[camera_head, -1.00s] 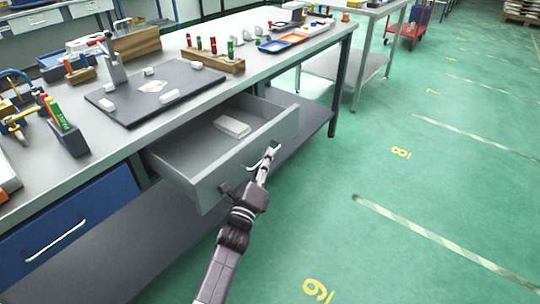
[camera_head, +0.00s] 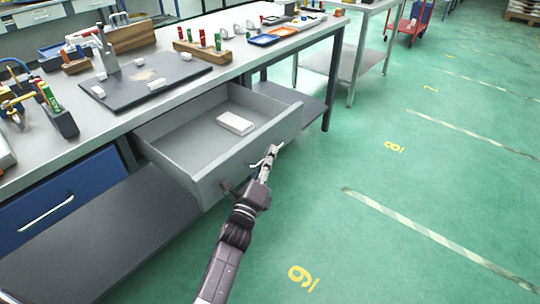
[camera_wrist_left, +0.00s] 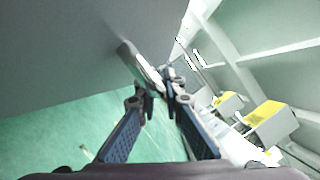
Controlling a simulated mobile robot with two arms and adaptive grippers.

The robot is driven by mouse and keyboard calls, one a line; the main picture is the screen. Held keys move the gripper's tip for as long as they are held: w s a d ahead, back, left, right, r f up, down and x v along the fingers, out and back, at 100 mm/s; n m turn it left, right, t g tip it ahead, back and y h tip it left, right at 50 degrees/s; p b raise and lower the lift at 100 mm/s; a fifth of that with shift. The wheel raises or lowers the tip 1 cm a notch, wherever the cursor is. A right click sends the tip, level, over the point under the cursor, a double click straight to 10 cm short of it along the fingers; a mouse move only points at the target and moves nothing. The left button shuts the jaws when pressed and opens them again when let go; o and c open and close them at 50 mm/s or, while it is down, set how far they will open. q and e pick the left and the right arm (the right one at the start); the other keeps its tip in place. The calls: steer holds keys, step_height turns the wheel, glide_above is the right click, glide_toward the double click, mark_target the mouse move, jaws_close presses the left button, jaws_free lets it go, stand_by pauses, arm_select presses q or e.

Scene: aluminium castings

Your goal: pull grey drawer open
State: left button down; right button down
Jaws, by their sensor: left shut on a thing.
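The grey drawer (camera_head: 207,152) stands open, pulled out from under the bench top, with a white block (camera_head: 235,123) lying inside. Its bar handle (camera_head: 271,154) is on the front panel. My left gripper (camera_head: 266,166) reaches up from below and is shut on the handle. In the left wrist view the gripper (camera_wrist_left: 162,88) closes around the handle bar (camera_wrist_left: 140,65), beside the grey drawer front (camera_wrist_left: 60,45). My right gripper is not in view.
A blue drawer (camera_head: 55,205) is shut at the left. The bench top (camera_head: 150,108) holds a dark plate (camera_head: 140,85), a wooden block with coloured pieces (camera_head: 207,52) and trays (camera_head: 264,40). A lower shelf (camera_head: 90,235) runs below.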

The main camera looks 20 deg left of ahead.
arm_select(q)
steer(key=c, duration=2.3)
jaws_free()
steer(key=shift+a, duration=0.1)
steer(key=shift+f, duration=0.1)
steer(key=v, duration=1.2)
